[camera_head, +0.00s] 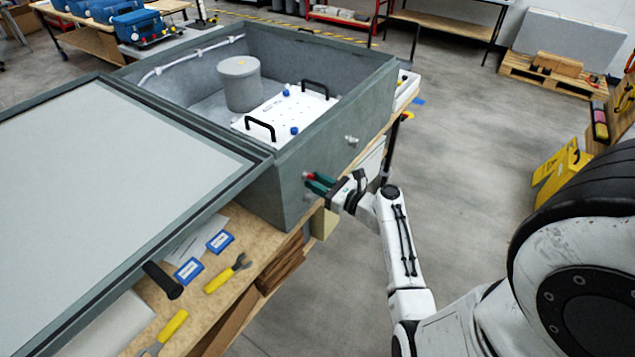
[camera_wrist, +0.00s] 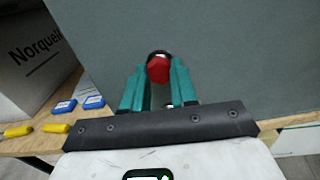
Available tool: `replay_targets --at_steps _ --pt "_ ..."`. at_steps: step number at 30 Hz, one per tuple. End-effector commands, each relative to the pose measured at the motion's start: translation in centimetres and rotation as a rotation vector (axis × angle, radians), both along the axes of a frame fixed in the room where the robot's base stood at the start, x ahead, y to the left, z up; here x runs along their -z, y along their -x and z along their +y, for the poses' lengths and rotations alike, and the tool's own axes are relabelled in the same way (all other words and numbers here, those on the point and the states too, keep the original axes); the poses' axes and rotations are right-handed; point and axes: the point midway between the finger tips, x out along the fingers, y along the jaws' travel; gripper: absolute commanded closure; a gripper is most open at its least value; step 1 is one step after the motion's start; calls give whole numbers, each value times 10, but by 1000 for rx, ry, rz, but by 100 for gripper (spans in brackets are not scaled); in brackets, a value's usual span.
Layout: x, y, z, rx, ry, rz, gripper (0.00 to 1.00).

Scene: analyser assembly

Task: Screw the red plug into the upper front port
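The grey box (camera_head: 290,185) stands on the wooden bench with its lid open. My gripper (camera_head: 313,181) has green fingers and is at the box's front wall, near its left corner. In the wrist view, my gripper (camera_wrist: 159,72) has its fingertips on both sides of the red plug (camera_wrist: 158,69), closed against it. The plug also shows as a small red spot in the head view (camera_head: 309,175). A dark ring shows behind the plug at the wall; how deep the plug sits is hidden. A small metal fitting (camera_wrist: 168,104) shows low between the fingers.
A silver fitting (camera_head: 351,139) sticks out of the front wall to the right. The big lid (camera_head: 100,170) lies open to the left. Blue boxes (camera_head: 220,241) and yellow-handled tools (camera_head: 228,274) lie on the bench (camera_head: 262,243). The floor to the right is clear up to a yellow sign (camera_head: 562,172).

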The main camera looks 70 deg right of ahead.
Motion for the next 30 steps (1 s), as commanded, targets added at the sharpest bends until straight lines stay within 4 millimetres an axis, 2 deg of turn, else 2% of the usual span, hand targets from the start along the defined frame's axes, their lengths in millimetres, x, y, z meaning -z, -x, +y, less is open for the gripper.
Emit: replay_targets --at_steps 1,6,14,18,30 --pt "-3 -2 1 -4 3 -4 69" --pt "-2 -1 0 -3 3 -1 54" --pt "2 0 0 -1 37 9 54" --pt "8 0 1 -3 215 52 54" --pt "9 0 0 0 740 178 54"
